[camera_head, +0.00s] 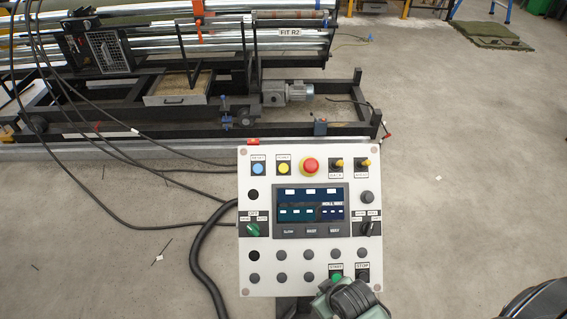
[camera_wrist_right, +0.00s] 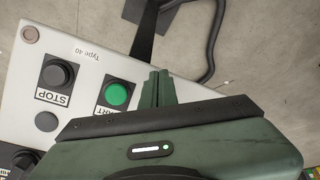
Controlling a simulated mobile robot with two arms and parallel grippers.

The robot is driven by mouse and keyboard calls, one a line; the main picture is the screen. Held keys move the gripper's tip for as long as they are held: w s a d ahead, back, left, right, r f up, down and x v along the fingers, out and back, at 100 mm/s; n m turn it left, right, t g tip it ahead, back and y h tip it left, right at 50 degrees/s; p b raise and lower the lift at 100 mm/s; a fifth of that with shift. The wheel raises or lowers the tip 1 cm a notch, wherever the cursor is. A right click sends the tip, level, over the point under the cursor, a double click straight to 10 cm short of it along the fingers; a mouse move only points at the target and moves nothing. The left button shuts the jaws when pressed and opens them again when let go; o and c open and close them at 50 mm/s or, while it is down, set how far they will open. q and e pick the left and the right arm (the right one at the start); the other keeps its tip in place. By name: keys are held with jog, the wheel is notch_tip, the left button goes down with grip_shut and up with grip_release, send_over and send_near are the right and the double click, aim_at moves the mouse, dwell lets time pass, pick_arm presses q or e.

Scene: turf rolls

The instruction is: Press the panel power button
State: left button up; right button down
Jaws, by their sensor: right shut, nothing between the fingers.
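The light grey control panel (camera_head: 310,262) stands in the middle of the head view, with a lit screen (camera_head: 308,204). A green button (camera_head: 336,277) labelled START sits low on its right side. It also shows in the right wrist view (camera_wrist_right: 117,95), next to a dark button (camera_wrist_right: 58,74) labelled STOP. No label reading "power" is legible. My right gripper (camera_wrist_right: 158,84) is shut and empty, its fingertips just beside the green button. Whether they touch the panel cannot be told. In the head view, my right wrist covers the panel's lower edge. My left gripper is out of view.
A red emergency stop (camera_head: 310,166), a blue button (camera_head: 258,168), a yellow button (camera_head: 284,168) and several knobs share the panel. A thick black cable (camera_head: 198,255) runs along its left side. A black machine frame (camera_head: 190,118) stands behind. Grey floor lies open at right.

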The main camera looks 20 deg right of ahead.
aim_at(284, 168)
jog(key=w+r+n+t, duration=0.2)
jog(key=w+r, duration=0.2)
jog(key=r, duration=0.1)
jog(key=w+r+n+t+p, duration=0.1)
jog(key=w+r+n+t, duration=0.1)
jog(key=w+r, duration=0.3)
jog(key=w+a+r+n+t+y, duration=0.1)
jog(key=w+r+n+t, duration=0.1)
jog(key=w+r, duration=0.3)
jog(key=shift+w+p, duration=0.15)
jog(key=shift+p, duration=0.2)
jog(key=w+a+r+n+t+y, duration=0.1)
jog(key=w+r+n+t, duration=0.1)
jog(key=r, duration=0.5)
jog(key=w+a+r+n+t+y+p, duration=0.1)
jog(key=w+r+n+t, duration=0.1)
jog(key=w+r+n, duration=0.3)
notch_tip(284, 168, up, 3)
jog(key=shift+w+a+t, duration=0.15)
jog(key=shift+a+t, duration=0.25)
jog(key=shift+f, duration=0.1)
